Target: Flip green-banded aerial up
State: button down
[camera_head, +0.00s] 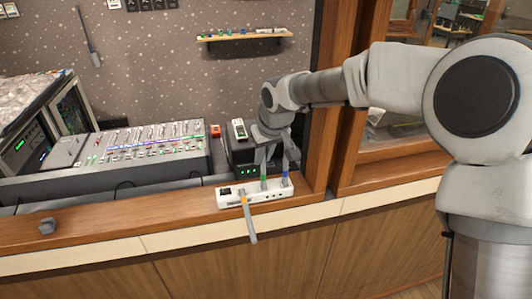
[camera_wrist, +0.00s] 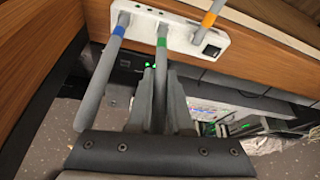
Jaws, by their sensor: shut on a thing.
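A white box (camera_head: 228,199) with three grey aerials sits on the wooden ledge; it also shows in the wrist view (camera_wrist: 183,40). The green-banded aerial (camera_wrist: 161,54) rises from its middle and runs between my fingers; its green band (camera_head: 264,182) shows in the head view. It looks roughly upright, its upper part hidden by my gripper. My gripper (camera_wrist: 158,95) is shut on it, above the band. The blue-banded aerial (camera_wrist: 101,75) stands up beside it, apart from my fingers. The orange-banded aerial (camera_head: 249,219) hangs down over the front of the ledge.
A fader console (camera_head: 110,155) lies to the left on the desk. A dark unit with green lights (camera_head: 242,168) stands right behind the box. A wooden window post (camera_head: 326,100) rises close on the right. A small grey knob (camera_head: 47,226) sits on the ledge at left.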

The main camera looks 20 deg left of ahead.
jog(key=shift+w, duration=0.1)
dwell(0.4)
jog(key=c, duration=0.8)
grip_release()
jog(key=shift+a, duration=0.1)
jog(key=shift+c, duration=0.2)
jog(key=b+v, duration=0.2)
jog(key=v, duration=1.5)
jog(key=shift+r, duration=0.25)
